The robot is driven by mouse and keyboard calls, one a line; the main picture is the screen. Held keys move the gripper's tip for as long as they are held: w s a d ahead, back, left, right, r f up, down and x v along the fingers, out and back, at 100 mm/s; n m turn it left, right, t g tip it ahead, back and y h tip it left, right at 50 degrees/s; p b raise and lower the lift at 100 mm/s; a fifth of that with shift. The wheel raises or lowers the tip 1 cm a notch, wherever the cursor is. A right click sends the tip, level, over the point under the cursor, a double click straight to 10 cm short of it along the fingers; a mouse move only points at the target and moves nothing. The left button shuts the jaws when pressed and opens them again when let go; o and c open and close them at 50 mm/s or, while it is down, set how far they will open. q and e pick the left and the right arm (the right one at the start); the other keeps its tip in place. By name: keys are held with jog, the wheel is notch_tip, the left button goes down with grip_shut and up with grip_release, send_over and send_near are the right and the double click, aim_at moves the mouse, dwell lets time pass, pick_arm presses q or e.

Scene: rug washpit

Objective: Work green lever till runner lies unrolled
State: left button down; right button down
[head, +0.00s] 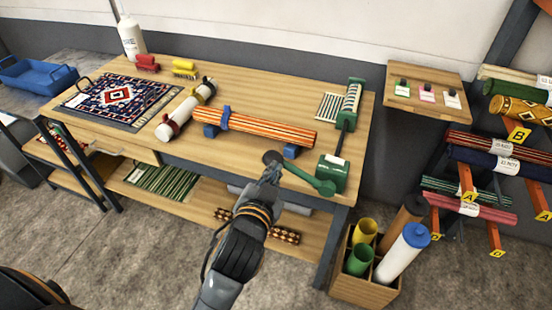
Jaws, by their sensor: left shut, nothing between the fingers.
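How much is still wound is unclear. My right gripper is not in view.
An orange striped roll (265,128) rests on blue blocks, left of the stand. A white roll (186,108) and patterned rug (115,96) lie farther left. A wooden bin (360,288) of tubes stands front right, below a rack of rolls (500,145).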

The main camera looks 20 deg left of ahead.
pick_arm(q)
jog(key=p, duration=0.2)
send_over(276, 160)
jog(key=s+d, duration=0.2)
jog(key=f, duration=0.2)
jog(key=shift+w+a+f, duration=0.1)
jog(key=shift+a+f, duration=0.1)
jog(key=shift+f, duration=0.35)
jog(key=shift+w+a+f, duration=0.1)
jog(key=shift+a+f, duration=0.05)
jog(key=shift+f, duration=0.35)
jog(key=shift+s+a+f, duration=0.15)
jog(key=shift+a+f, duration=0.25)
jog(key=shift+f, duration=0.4)
